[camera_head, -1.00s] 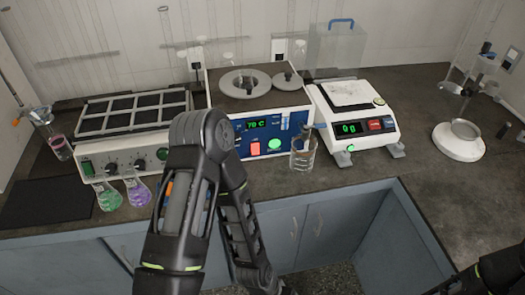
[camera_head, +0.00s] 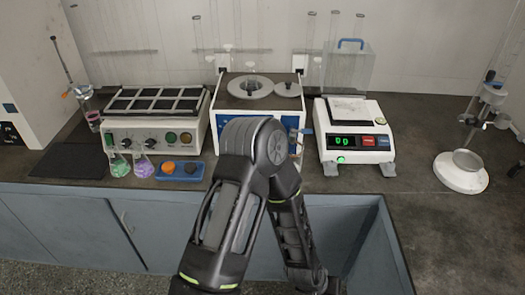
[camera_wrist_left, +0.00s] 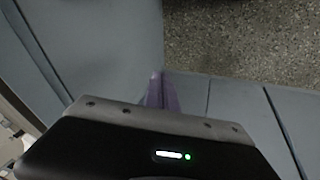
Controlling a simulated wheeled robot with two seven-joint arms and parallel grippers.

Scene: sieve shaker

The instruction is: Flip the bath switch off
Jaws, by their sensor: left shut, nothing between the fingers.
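The bath (camera_head: 232,98), a white box with a blue front panel and a round lid on top, stands at the back middle of the counter in the head view. My left arm covers most of its front, so its switch and display are hidden. The arm bends at a high elbow, and its forearm drops to the bottom edge of the head view. My left gripper (camera_wrist_left: 162,92) shows in the wrist view with its fingers shut and empty. It points down in front of the grey cabinet doors and speckled floor, away from the bath. My right gripper is out of view.
A sieve-like white machine (camera_head: 155,130) with knobs stands left of the bath, with flasks and a blue tray (camera_head: 168,178) before it. A balance (camera_head: 352,150) stands to the right. A stand (camera_head: 461,178) is far right. An open recess (camera_head: 340,235) lies below the counter.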

